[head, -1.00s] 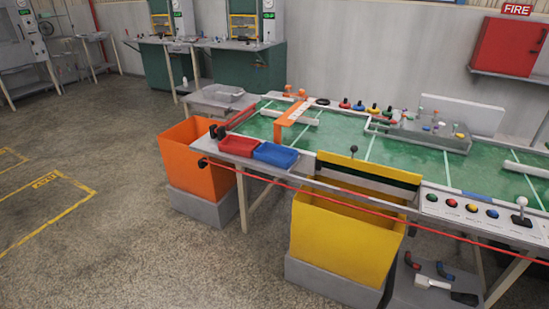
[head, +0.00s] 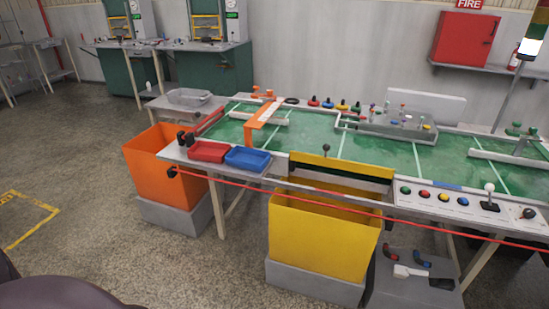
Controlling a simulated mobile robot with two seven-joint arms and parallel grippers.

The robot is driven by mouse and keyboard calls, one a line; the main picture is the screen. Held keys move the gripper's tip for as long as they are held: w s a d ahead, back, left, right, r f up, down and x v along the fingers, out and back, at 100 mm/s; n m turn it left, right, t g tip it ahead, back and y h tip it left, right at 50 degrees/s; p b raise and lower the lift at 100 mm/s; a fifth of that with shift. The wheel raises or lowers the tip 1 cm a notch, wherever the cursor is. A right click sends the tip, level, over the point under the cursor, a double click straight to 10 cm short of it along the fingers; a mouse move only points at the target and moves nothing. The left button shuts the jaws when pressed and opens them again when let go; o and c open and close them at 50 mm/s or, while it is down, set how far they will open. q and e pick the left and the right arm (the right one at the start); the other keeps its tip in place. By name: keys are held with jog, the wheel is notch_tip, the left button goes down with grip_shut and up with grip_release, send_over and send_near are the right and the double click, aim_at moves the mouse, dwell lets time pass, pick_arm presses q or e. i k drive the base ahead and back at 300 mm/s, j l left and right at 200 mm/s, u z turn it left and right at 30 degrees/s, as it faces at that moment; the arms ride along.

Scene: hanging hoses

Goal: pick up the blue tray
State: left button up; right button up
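The blue tray (head: 247,159) is a small shallow open bin on the left front part of the green-topped table (head: 380,158). It sits right beside a red tray (head: 208,152) of similar size, which is on its left. The blue tray looks empty and nothing covers it. Neither of my grippers shows in the head view. A dark rounded shape at the bottom left corner may be part of my own body.
A red rope (head: 330,202) runs along the table's front. An orange bin (head: 160,172) and a yellow bin (head: 320,240) stand before the table. A control panel (head: 460,203) is on the right front edge. Open floor lies at the left.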

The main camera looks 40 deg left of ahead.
aim_at(252, 160)
jog(key=j+z, duration=0.4)
jog(key=j, duration=0.45)
jog(key=j+z, duration=0.1)
jog(key=j, duration=0.8)
jog(key=j+z, duration=0.1)
jog(key=j, duration=0.8)
jog(key=k, duration=0.05)
